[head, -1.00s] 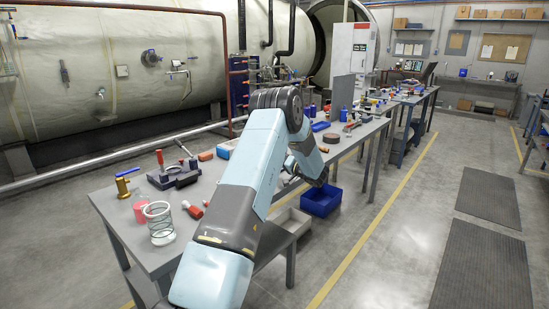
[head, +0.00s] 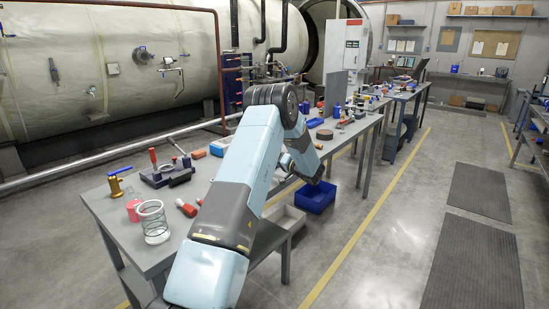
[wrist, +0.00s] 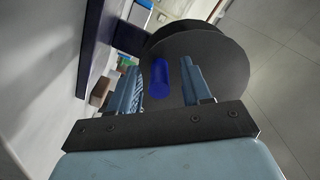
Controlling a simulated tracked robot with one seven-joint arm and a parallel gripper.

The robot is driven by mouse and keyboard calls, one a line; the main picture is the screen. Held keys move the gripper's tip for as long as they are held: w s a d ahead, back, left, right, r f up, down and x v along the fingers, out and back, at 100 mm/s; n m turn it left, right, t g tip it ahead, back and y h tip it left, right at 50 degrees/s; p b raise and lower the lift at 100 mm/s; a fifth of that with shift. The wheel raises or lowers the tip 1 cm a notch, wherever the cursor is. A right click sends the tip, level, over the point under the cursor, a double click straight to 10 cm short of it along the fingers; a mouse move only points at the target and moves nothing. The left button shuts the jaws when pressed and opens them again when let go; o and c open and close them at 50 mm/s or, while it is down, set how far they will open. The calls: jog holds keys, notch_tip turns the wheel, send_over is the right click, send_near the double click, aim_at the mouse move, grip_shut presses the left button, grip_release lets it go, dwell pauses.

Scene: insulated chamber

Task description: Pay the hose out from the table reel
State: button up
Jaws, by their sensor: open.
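In the wrist view a dark grey round reel (wrist: 215,62) fills the upper middle, beyond my fingers. A short blue cylinder (wrist: 159,78) shows in front of its face, between the fingers in the picture; whether it is the hose end I cannot tell. My gripper (wrist: 162,84) is open, with one light blue finger on each side of the blue cylinder and no visible grip on it. The grey table (head: 128,228) runs away from the front left.
A glass jar (head: 154,224), a brass valve (head: 117,186) and a vise-like fixture (head: 166,174) stand on the near table. The floor aisle (head: 385,240) to the right is clear.

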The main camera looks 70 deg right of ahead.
jog(key=v, duration=1.3)
jog(key=shift+s+f, duration=0.1)
jog(key=shift+s, duration=0.05)
